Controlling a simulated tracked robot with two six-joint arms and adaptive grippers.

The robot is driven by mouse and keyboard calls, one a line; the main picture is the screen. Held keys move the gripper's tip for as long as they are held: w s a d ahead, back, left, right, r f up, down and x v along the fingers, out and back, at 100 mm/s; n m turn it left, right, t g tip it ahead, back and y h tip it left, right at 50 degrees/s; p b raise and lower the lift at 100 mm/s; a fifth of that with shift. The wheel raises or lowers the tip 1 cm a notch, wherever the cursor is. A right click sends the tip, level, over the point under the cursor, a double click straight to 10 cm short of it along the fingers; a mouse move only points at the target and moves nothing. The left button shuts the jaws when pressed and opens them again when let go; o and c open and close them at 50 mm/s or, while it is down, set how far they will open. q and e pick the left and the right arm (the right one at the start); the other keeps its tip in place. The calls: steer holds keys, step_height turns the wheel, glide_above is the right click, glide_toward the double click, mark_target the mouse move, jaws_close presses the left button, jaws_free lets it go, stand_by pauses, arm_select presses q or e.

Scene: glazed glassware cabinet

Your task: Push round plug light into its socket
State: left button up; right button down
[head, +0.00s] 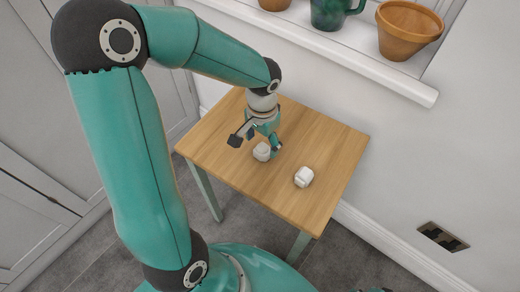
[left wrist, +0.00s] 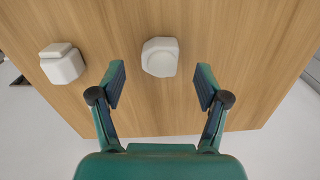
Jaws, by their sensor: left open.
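A white plug light with a rounded face, the round plug light (head: 262,152), sits on the wooden table. In the left wrist view the round plug light (left wrist: 160,57) lies between and just beyond the fingertips. My left gripper (head: 256,146) is open above it, pointing down, with one finger on each side; in the left wrist view the open gripper (left wrist: 161,82) holds nothing. I cannot tell whether a finger touches the light. The socket plate (head: 442,237), with dark inserts, is low on the wall at the right.
A second, squarer white plug light (head: 304,177) stands on the table (head: 325,150), right of the round one; it shows at left in the wrist view (left wrist: 62,64). A window sill (head: 330,50) with a terracotta pot (head: 407,29) and green mug (head: 330,12) overhangs behind.

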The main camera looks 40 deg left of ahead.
mark_target(263, 150)
arm_select(q)
steer(key=f, duration=0.4)
steer(key=shift+w+f, duration=0.2)
steer(key=shift+f, duration=0.05)
steer(key=c, duration=1.2)
steer(key=shift+r, duration=0.1)
step_height(263, 150, up, 20)
steer(key=shift+p, duration=1.15)
